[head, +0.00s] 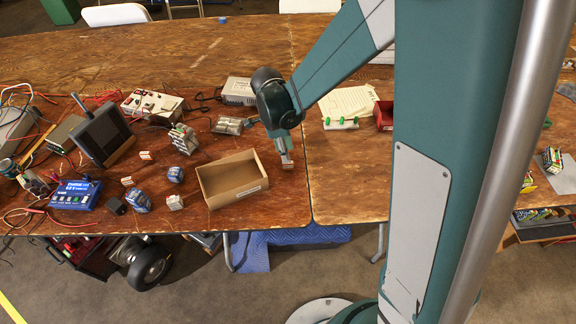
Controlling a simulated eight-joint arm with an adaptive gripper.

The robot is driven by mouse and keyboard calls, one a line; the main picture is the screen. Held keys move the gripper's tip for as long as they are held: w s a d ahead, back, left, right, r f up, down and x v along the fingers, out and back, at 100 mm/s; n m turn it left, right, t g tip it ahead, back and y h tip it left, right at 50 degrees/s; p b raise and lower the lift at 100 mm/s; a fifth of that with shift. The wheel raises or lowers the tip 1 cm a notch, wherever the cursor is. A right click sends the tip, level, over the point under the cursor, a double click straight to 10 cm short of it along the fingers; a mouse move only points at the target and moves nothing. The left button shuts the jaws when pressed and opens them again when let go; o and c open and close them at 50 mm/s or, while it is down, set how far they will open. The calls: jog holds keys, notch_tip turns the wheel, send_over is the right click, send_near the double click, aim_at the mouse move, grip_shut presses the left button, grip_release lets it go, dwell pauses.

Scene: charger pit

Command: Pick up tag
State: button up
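My gripper (286,160) points down above the wooden table, just right of the open cardboard box (232,192). A small pale and reddish-brown patch shows at its tip. I cannot tell whether this is its fingers or a held thing, nor whether the gripper is open or shut. No thing is clearly readable as the tag. Two small white and orange pieces, one nearer the back (146,155) and one nearer the front (127,181), lie left of the box. They are too small to identify.
Blue rolls (138,201), a blue charger (76,194), a dark-screened device (103,134) and cables crowd the table's left side. A grey metal box (239,91) stands behind my gripper. Papers (350,102) and a red bin (384,115) lie to the right. The back left is mostly clear.

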aim_at(288, 166)
jog(key=shift+f, duration=0.15)
jog(key=shift+d+f+b, duration=0.15)
jog(key=shift+f+b, duration=0.15)
jog(key=shift+f, duration=0.9)
jog(key=shift+w+d+f+b, duration=0.15)
jog(key=shift+f+b, duration=0.1)
jog(key=shift+f, duration=0.6)
jog(key=shift+s+d+f+b, duration=0.15)
jog(key=shift+f+b, duration=0.1)
jog(key=shift+f, duration=0.6)
jog(key=shift+w+d+f+b, duration=0.15)
jog(key=shift+f+b, duration=0.1)
jog(key=shift+f, duration=0.6)
jog(key=c, duration=0.8)
